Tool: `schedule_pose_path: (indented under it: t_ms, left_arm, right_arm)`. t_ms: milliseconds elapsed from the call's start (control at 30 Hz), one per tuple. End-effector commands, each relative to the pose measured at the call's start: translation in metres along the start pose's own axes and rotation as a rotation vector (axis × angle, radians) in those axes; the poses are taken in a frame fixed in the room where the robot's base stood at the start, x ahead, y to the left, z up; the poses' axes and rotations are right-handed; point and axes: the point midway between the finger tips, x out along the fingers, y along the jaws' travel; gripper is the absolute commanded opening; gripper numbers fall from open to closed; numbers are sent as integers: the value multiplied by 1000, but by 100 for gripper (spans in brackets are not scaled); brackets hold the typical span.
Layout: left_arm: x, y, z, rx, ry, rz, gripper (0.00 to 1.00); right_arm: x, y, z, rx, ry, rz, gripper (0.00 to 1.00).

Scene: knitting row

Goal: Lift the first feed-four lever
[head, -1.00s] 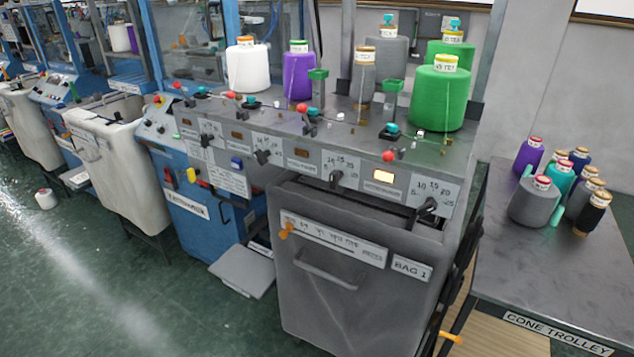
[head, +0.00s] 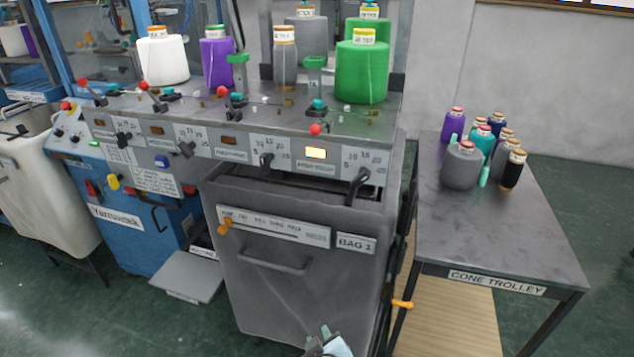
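Several levers with red knobs stand along the grey machine top. The rightmost lever (head: 315,129) has its knob low at the front edge, above a lit yellow lamp (head: 316,153). The other lever knobs (head: 222,91), (head: 144,86) and (head: 83,84) sit higher, and the lamps under them are dull. I cannot read which lever is labelled feed four. My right gripper (head: 325,343) just enters at the bottom edge, in front of the grey bag and well below the levers. Its fingers are too cut off to tell their opening. My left gripper is out of view.
Yarn cones, including a large green one (head: 362,75), stand behind the levers. Black dial knobs (head: 267,160) line the front panel. The grey bag (head: 300,290) hangs below. The cone trolley (head: 500,235), with several cones, stands at the right.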

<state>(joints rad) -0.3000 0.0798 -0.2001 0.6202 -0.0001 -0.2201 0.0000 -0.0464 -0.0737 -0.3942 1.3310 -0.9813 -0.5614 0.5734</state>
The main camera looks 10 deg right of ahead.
Motion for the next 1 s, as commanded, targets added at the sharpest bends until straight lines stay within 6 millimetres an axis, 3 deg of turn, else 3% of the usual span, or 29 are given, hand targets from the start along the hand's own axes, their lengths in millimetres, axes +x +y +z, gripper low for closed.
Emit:
schedule_pose_path:
  t_ms: [33, 100, 200, 300, 433, 567, 767, 1000]
  left_arm:
    - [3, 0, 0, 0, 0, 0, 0]
    - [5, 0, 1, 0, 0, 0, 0]
    - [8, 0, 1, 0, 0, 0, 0]
    - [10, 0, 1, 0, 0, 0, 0]
    - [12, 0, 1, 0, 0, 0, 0]
    - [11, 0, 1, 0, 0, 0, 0]
    - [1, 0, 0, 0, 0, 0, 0]
    - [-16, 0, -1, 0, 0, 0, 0]
  right_arm:
    - [-6, 19, -61, 22, 113, 80, 29]
    - [-25, 49, -132, 61, 253, 194, 29]
    - [-69, 92, -215, 137, 443, 351, 29]
    - [-116, 128, -271, 218, 599, 479, 29]
    - [-163, 158, -307, 297, 729, 583, 29]
    - [-180, 171, -319, 328, 777, 624, 29]
    - [-169, 187, -335, 327, 779, 627, 29]
    - [-141, 220, -364, 325, 779, 626, 29]
